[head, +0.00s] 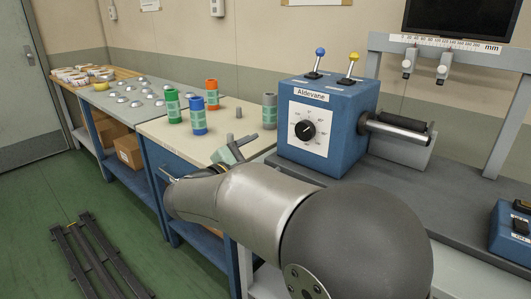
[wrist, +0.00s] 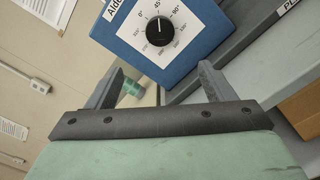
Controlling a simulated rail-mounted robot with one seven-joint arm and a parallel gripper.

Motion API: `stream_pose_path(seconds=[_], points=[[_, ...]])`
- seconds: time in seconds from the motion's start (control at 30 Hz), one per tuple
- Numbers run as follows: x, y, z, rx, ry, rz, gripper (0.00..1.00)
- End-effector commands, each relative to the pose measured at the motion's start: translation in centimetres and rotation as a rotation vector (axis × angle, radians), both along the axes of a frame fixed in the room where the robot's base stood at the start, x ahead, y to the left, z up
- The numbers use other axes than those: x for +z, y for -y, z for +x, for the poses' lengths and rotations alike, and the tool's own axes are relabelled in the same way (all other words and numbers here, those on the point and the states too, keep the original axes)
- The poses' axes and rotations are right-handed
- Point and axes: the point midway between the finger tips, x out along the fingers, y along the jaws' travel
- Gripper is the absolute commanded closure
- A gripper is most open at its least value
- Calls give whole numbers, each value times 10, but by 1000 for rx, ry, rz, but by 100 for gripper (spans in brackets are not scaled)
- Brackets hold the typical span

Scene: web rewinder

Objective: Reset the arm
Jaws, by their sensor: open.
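My gripper (head: 232,150) is open over the cream tabletop, left of the blue Aldevane box (head: 333,127). In the wrist view its two grey fingers (wrist: 158,82) stand wide apart with nothing held between them. The box's round black dial (head: 305,130) also shows in the wrist view (wrist: 160,31), beyond the fingers and apart from them. A blue-knobbed lever (head: 317,62) and a yellow-knobbed lever (head: 351,67) stand on the box top. My arm hides part of the table's front.
Green (head: 173,107), blue (head: 197,116), orange (head: 212,95) and grey (head: 269,111) spools stand on the cream table (head: 160,130). A roller (head: 395,131) juts from the box's right. A gauge frame (head: 450,45) stands at the back right. Floor rails (head: 95,255) lie at lower left.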

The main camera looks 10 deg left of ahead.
Motion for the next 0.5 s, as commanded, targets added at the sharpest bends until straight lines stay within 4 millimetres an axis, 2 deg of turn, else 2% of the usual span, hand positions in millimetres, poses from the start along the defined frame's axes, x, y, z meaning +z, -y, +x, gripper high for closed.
stream_pose_path(seconds=[0.2, 0.3, 0.37, 0.47, 0.5], points=[[0, 0, 0, -1, -1, 0, 24], [3, 13, 1, -24, -20, 22, 24], [6, 34, 0, -62, -52, 54, 24], [10, 90, -7, -177, -141, 162, 24], [11, 118, -15, -238, -185, 226, 24]])
